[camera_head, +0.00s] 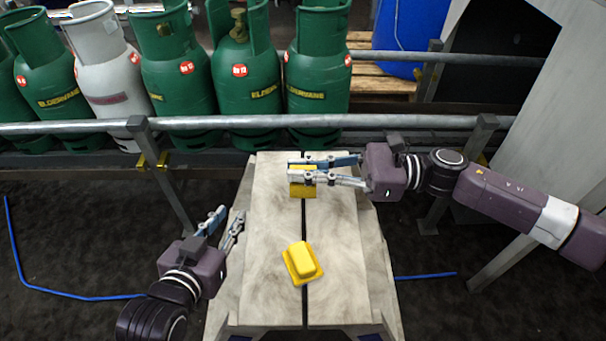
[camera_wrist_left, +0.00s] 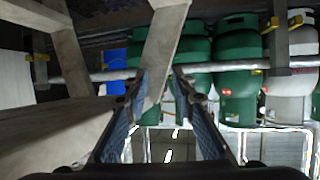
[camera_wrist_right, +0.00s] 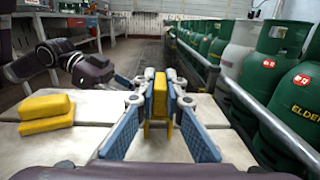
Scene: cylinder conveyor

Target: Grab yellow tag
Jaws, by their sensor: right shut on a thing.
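A yellow tag (camera_head: 303,191) is between the fingers of my right gripper (camera_head: 291,170), which is shut on it over the far part of the table. The right wrist view shows this tag (camera_wrist_right: 160,95) upright between the blue-padded fingers; I cannot tell if it touches the table. A second yellow tag (camera_head: 302,261), a raised block on a wider base, lies on the table nearer to me. It also shows at the left of the right wrist view (camera_wrist_right: 46,113). My left gripper (camera_head: 231,214) is open and empty beside the table's left edge; its fingers stand apart in the left wrist view (camera_wrist_left: 158,75).
The pale table (camera_head: 340,285) has a dark slot along its middle. Behind it runs a metal rail (camera_head: 260,122) with green gas cylinders (camera_head: 245,85) and a white-grey cylinder (camera_head: 103,65). A blue barrel (camera_head: 410,30) stands at the back right. The table's near right part is clear.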

